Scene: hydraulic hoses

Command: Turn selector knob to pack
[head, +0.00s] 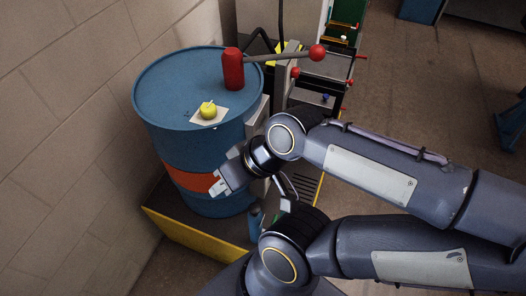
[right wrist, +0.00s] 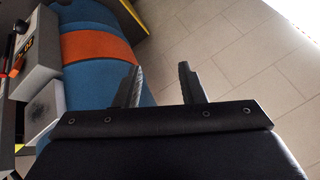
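I cannot pick out a selector knob or a pack mark with certainty in either view. A small blue knob (head: 326,97) sits on the grey panel behind the drum's right side. My right gripper (head: 217,184) is in front of the blue drum (head: 160,128), near its orange band. In the right wrist view the two dark fingers of this gripper (right wrist: 159,78) stand apart with nothing between them. The drum's blue side and orange band (right wrist: 96,47) lie beyond the fingers. A grey box (right wrist: 38,68) stands left of the fingers. My left gripper is not in view.
A red cylinder (head: 233,72) and a yellow object (head: 208,110) on a pale sheet stand on the drum. A lever ends in a red ball (head: 317,52). A block wall (head: 70,110) bounds the left. Floor is open at right (head: 430,95).

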